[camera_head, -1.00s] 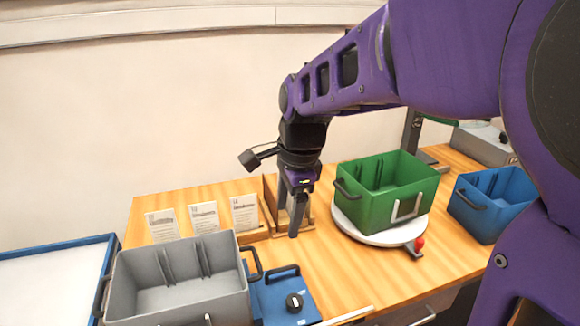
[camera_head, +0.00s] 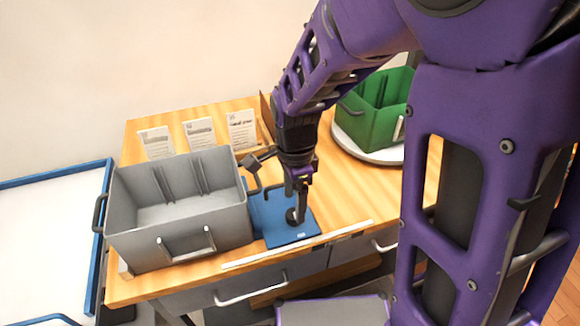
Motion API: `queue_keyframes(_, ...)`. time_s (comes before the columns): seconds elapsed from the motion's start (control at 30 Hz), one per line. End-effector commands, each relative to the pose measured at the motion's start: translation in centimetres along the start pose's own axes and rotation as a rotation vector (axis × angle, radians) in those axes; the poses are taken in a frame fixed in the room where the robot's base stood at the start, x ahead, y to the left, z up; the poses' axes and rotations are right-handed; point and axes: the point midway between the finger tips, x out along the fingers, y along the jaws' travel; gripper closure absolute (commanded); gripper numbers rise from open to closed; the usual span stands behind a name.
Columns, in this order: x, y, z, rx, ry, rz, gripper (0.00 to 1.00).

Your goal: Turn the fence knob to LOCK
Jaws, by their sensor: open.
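The fence knob (camera_head: 291,216) is a small dark round knob on a blue plate (camera_head: 277,237) near the front edge of the wooden table. My gripper (camera_head: 297,218) points down at the knob, with its fingers at or just above it. The fingers hide most of the knob, so its pointer cannot be read. I cannot tell whether the fingers touch it. The gripper is open.
A grey bin (camera_head: 180,240) stands close to the left of the blue plate. A green bin (camera_head: 375,115) sits on a round turntable (camera_head: 365,150) at the right back. Several white cards (camera_head: 199,134) stand along the back. A white strip (camera_head: 300,246) runs along the front edge.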

Motion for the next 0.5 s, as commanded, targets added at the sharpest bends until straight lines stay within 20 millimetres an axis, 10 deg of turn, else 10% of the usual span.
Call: queue_keyframes(0.5, 3.8, 0.0, 0.0, 0.000, 0.000, -0.001, 0.24)
